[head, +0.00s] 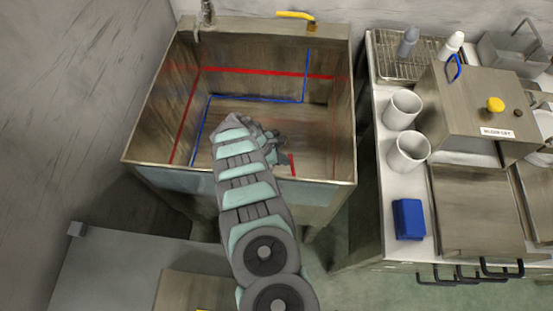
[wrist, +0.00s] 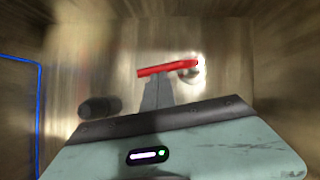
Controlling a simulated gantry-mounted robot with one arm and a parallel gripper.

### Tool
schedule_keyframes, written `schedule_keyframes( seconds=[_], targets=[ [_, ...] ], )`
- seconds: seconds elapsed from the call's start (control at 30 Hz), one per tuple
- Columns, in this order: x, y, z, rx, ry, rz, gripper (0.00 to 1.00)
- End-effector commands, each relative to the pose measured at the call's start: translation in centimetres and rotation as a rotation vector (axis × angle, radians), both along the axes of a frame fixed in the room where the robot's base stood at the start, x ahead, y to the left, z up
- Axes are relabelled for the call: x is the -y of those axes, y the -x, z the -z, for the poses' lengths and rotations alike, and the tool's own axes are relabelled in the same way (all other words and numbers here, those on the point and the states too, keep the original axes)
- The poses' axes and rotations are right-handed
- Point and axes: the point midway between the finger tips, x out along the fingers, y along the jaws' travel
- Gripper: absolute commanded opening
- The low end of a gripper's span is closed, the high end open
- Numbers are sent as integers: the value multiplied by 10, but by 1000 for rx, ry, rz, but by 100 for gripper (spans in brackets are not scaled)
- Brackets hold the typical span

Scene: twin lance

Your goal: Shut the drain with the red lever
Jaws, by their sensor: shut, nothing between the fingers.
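The red lever (wrist: 168,68) lies low in the sink, seen in the wrist view as a red bar running left to right. Its right end is by a bright, shiny round spot (wrist: 194,72), perhaps the drain fitting. In the head view a short piece of the red lever (head: 292,165) shows just right of my arm. My gripper (wrist: 156,82) is shut and empty, its fingertips at the lever's left half in the wrist view. I cannot tell whether they touch it. In the head view my arm hides the fingertips and most of the sink floor there.
The deep metal sink (head: 343,120) has red and blue lines on its walls. A dark rounded thing (wrist: 100,106) is left of my fingers. A counter to the right holds white cups (head: 402,110), a blue block (head: 408,219) and a metal box (head: 470,110).

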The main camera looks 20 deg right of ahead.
Motion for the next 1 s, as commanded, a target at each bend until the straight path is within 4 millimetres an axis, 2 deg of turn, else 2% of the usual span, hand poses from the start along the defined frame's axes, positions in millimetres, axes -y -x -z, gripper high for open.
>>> schedule_keyframes(
  seconds=[0.47,0.73,1.0],
  targets=[
    [4,0,3,0,0,7,0],
    [17,0,12,5,0,108,0],
    [22,3,8,-2,-1,192,0]
  ],
)
